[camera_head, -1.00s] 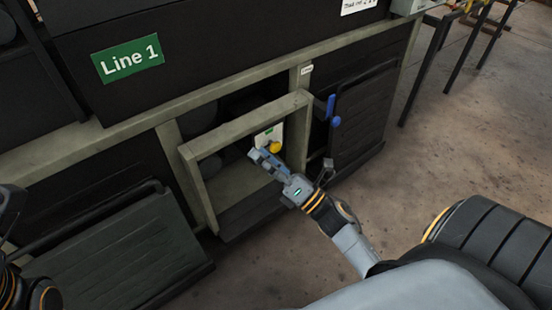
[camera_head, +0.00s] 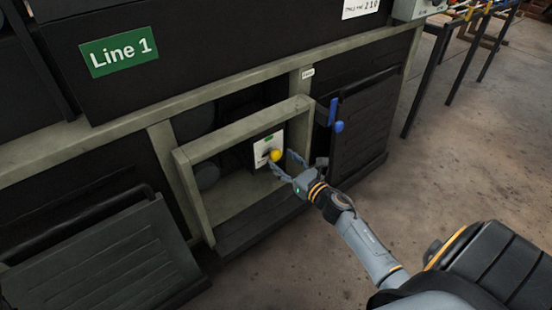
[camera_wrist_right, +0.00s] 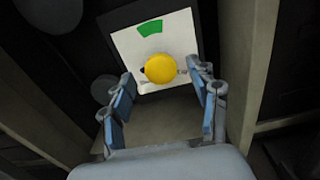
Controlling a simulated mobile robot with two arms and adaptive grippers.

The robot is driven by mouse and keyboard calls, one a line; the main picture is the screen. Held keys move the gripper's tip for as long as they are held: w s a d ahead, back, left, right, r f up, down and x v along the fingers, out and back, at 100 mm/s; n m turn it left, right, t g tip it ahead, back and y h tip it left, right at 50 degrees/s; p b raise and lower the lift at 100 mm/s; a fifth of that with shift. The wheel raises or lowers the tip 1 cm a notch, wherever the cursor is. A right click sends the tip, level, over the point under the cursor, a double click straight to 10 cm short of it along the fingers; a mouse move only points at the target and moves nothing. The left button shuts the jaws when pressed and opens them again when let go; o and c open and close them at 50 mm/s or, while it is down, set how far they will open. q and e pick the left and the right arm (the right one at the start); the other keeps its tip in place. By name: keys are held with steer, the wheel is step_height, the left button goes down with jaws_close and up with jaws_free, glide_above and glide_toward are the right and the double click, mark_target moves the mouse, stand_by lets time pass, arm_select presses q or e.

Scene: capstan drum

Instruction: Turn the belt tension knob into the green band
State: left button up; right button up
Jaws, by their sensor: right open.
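The yellow knob (camera_head: 276,156) sits on a white plate (camera_head: 262,150) inside the framed opening. In the right wrist view the knob (camera_wrist_right: 160,68) is round, with a small dark pointer at its left side. The green band (camera_wrist_right: 150,28) is an arc on the plate above the knob; it also shows in the head view (camera_head: 268,138). My right gripper (camera_head: 280,164) is open just in front of the knob. In the wrist view its blue-padded fingers (camera_wrist_right: 163,100) stand apart on either side below the knob, apparently not touching it. My left gripper is not in view.
A beige frame (camera_head: 187,190) surrounds the opening. A dark panel with a blue handle (camera_head: 338,126) stands to the right, and another dark panel (camera_head: 95,255) leans at the lower left.

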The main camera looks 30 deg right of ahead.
mark_target(278, 156)
steer(key=shift+w+a+b, duration=0.15)
steer(key=shift+w+b, duration=0.2)
steer(key=shift+w, duration=1.5)
steer(key=c, duration=1.2)
